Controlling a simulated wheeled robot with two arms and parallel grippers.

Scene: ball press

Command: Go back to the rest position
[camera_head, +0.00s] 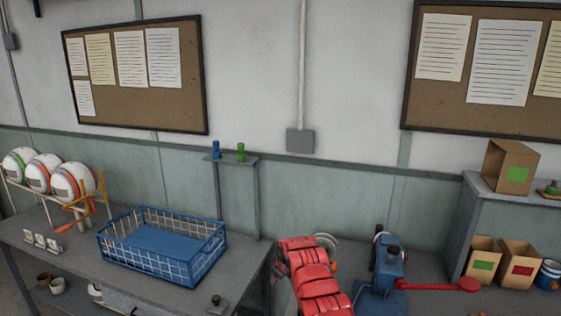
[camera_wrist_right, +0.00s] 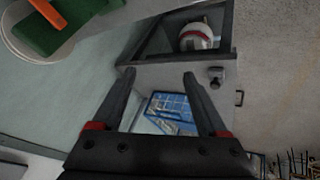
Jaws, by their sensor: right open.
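My right gripper (camera_wrist_right: 158,74) shows in the right wrist view with its two dark fingers apart and nothing between the tips. In the head view a red arm, mine, rises from the bottom middle, and I cannot make out its fingers there. The blue press (camera_head: 385,270) with its long red lever (camera_head: 430,287) stands just right of that arm. I cannot tell whether arm and press touch. My left gripper shows in neither view.
A blue wire basket (camera_head: 165,248) sits on the left table, and it also shows beyond my fingers in the wrist view (camera_wrist_right: 168,108). Striped white helmet-like balls (camera_head: 72,182) sit on a rack at the far left. Cardboard boxes (camera_head: 519,270) and a grey shelf (camera_head: 470,215) stand at right.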

